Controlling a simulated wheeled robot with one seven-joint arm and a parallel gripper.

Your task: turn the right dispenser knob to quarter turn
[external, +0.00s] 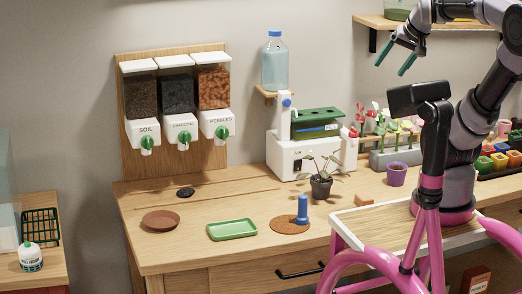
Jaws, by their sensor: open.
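The dispenser has three hoppers on a wooden backboard (130,165) against the wall. The right one, the pebbles dispenser (213,88), holds orange-brown pebbles. Its green right knob (221,132) sits on the front of the white base; its exact turn angle is too small to tell. The middle knob (183,136) and the soil knob (147,142) are green too. My gripper (394,59) is raised at the upper right with its two green-tipped fingers apart and nothing between them. It is far to the right of the right knob and touches nothing.
A white machine with a green top (293,157) and a water bottle (274,62) on a small shelf stand between dispenser and arm. A potted plant (321,187), green tray (233,229), brown saucer (161,221) and blue-handled thing (302,208) are on the counter.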

